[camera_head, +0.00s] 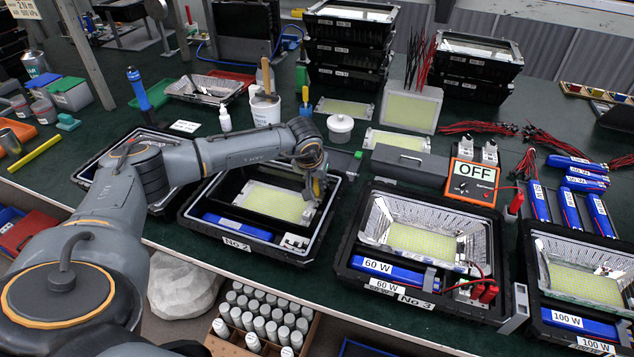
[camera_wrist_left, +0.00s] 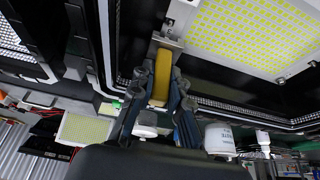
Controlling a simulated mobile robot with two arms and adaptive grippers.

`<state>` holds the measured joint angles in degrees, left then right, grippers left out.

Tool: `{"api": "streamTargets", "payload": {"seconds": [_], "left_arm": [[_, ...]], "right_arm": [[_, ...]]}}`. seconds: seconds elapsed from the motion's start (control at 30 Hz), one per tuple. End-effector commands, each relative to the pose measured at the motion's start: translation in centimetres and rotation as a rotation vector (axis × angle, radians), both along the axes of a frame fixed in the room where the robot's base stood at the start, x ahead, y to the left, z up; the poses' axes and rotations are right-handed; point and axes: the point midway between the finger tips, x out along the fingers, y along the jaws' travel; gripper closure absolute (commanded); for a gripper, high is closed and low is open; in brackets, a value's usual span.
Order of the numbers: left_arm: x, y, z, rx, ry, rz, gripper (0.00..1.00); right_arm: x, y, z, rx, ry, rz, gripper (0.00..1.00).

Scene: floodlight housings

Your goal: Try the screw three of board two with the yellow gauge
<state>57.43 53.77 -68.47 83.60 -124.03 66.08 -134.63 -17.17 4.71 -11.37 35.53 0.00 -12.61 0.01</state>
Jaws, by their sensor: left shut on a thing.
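Board two (camera_head: 275,202), a yellow-dotted LED panel, lies in the open housing labelled No 2 (camera_head: 237,244). My left gripper (camera_head: 318,190) is over the board's right side. In the left wrist view the fingers (camera_wrist_left: 160,105) are shut on the yellow gauge (camera_wrist_left: 162,75), which extends toward a metal corner tab of the board (camera_wrist_left: 235,35). Whether the gauge's tip touches a screw there cannot be told, as the tip and tab overlap. The screw itself is not clear in either view. The right gripper is not in view.
Housing No 3 (camera_head: 412,301) stands close on the right, with a 60 W driver (camera_head: 385,270). A meter reading OFF (camera_head: 472,182) is behind it. A white lidded jar (camera_head: 340,128) and a grey box (camera_head: 410,163) stand behind housing No 2.

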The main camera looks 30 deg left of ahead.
Motion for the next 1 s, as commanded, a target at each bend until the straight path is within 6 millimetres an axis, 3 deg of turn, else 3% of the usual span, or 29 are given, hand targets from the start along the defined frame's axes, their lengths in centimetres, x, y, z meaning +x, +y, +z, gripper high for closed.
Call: {"api": "streamTargets", "payload": {"seconds": [1.0], "left_arm": [[0.02,0.01,-0.44,0.0,-0.001,0.0,1.0]], "right_arm": [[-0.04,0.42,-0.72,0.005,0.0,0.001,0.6]]}}
